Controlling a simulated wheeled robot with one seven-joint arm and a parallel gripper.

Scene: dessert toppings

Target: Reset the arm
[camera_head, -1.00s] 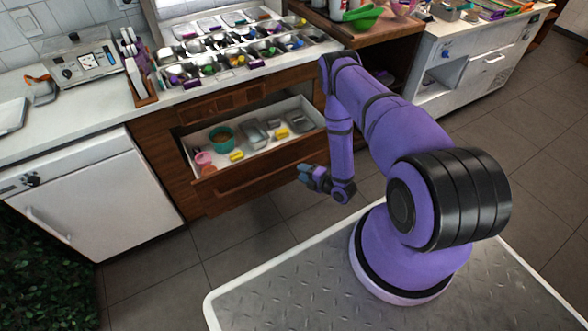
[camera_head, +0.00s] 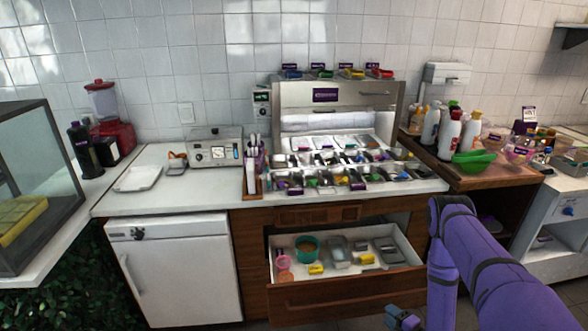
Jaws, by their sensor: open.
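My purple arm (camera_head: 500,285) shows at the lower right. My gripper (camera_head: 393,315) is at the bottom edge, low in front of the open drawer (camera_head: 350,292) and to the right of its middle. It is open, with nothing seen in it, and partly cut off by the frame edge. The drawer holds a teal bowl (camera_head: 307,248), pink cups (camera_head: 284,263), metal containers (camera_head: 340,250) and yellow items (camera_head: 316,269).
The toppings station (camera_head: 340,103) with several small tubs stands on the white counter (camera_head: 180,195). A white fridge door (camera_head: 180,265) is at left. Bottles (camera_head: 449,135) and a green bowl (camera_head: 473,160) stand on the wooden counter at right.

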